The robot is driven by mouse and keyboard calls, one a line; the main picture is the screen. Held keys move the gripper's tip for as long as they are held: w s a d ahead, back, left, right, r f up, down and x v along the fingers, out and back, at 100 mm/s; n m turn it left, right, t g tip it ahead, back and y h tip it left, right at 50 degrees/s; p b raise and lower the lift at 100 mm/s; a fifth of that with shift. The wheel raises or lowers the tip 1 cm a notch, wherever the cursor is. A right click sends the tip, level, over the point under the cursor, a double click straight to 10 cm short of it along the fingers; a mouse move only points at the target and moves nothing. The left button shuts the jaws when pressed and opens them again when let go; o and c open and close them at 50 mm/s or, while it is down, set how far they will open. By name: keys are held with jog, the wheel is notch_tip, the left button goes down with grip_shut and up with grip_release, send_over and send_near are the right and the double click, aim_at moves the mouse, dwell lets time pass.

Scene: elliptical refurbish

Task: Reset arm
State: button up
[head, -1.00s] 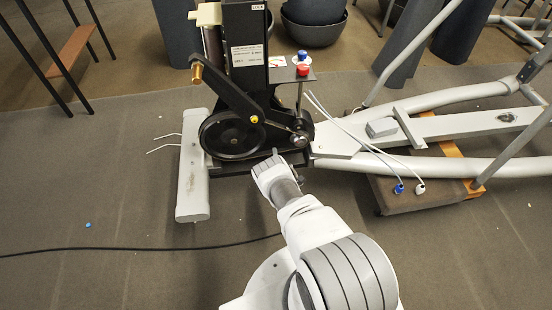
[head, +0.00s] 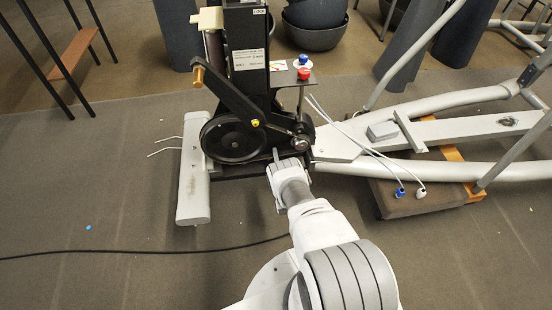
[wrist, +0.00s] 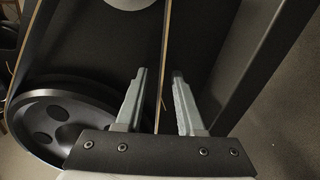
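My arm (head: 333,235) reaches forward from the bottom of the head view toward the base of a black and grey elliptical machine (head: 247,95). My gripper (head: 277,158) is at the machine's lower front, just right of the black flywheel (head: 233,138). In the wrist view my gripper (wrist: 158,95) has its two grey fingers apart with nothing held between them. Beyond the fingers are the machine's dark panel and a thin tan strip. The flywheel (wrist: 70,120) shows at the left of the wrist view. In the head view the fingertips are small and partly hidden.
Grey frame tubes (head: 440,130) run off to the right. Two cables with blue and white plugs (head: 401,192) lie over a brown block (head: 425,200). Red and blue knobs (head: 303,73) stand on a small shelf. A black cable (head: 140,251) crosses the open carpet at left.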

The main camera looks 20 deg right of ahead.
grip_shut()
dwell(3.1)
